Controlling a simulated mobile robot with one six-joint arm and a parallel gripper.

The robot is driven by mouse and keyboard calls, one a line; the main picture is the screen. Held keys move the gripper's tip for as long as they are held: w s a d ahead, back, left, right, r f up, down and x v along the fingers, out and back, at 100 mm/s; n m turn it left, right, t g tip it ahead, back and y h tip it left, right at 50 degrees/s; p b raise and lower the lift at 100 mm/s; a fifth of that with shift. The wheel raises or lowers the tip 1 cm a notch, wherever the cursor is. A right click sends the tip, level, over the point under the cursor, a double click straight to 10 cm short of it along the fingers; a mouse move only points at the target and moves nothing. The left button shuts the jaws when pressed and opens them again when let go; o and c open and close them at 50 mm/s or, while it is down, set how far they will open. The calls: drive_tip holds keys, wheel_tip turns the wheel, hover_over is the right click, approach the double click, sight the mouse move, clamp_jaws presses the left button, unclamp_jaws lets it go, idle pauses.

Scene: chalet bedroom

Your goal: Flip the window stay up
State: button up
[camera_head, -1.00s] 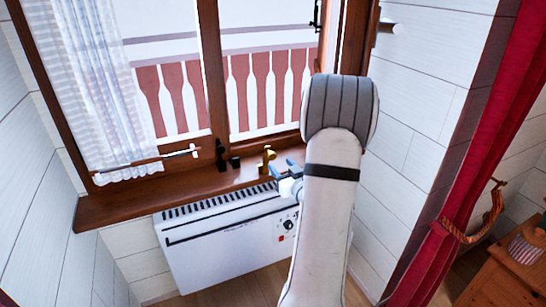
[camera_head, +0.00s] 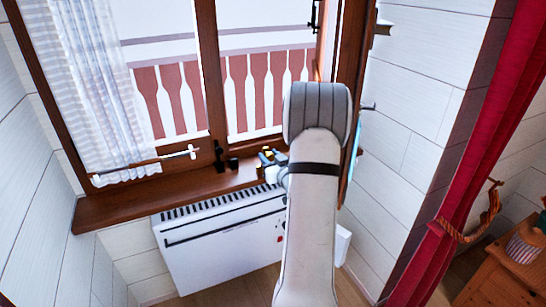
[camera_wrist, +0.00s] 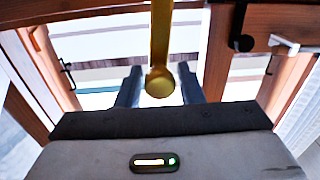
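The brass window stay (camera_wrist: 159,40) hangs down through the middle of the wrist view and ends in a round knob (camera_wrist: 160,83). My gripper (camera_wrist: 160,88) is open, with one dark finger on each side of the knob and visible gaps between. I cannot tell how deep the knob sits between the fingers. In the head view, my gripper (camera_head: 270,158) is over the wooden sill at the stay, which it mostly hides. A bit of brass (camera_head: 265,151) shows beside the fingers. The window (camera_head: 255,70) stands behind, with a red balcony railing outside.
A dark fitting (camera_head: 219,155) stands on the window post just left of my gripper. The sill (camera_head: 160,195) is clear further left. A white heater (camera_head: 220,245) is below it. A wooden window edge (camera_head: 352,165) is close right of my arm. A red curtain (camera_head: 455,170) hangs at right.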

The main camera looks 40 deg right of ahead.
clamp_jaws()
drive_tip(key=shift+w+a+f+n+b, duration=0.1)
drive_tip(key=shift+a+f+n+b, duration=0.25)
drive_tip(key=shift+b, duration=0.8)
drive_tip(key=shift+w+a+r+n+b, duration=0.1)
drive_tip(key=shift+a+r+n+b, duration=0.25)
drive_tip(key=shift+n+b, duration=0.5)
drive_tip(key=shift+o, duration=1.8)
unclamp_jaws()
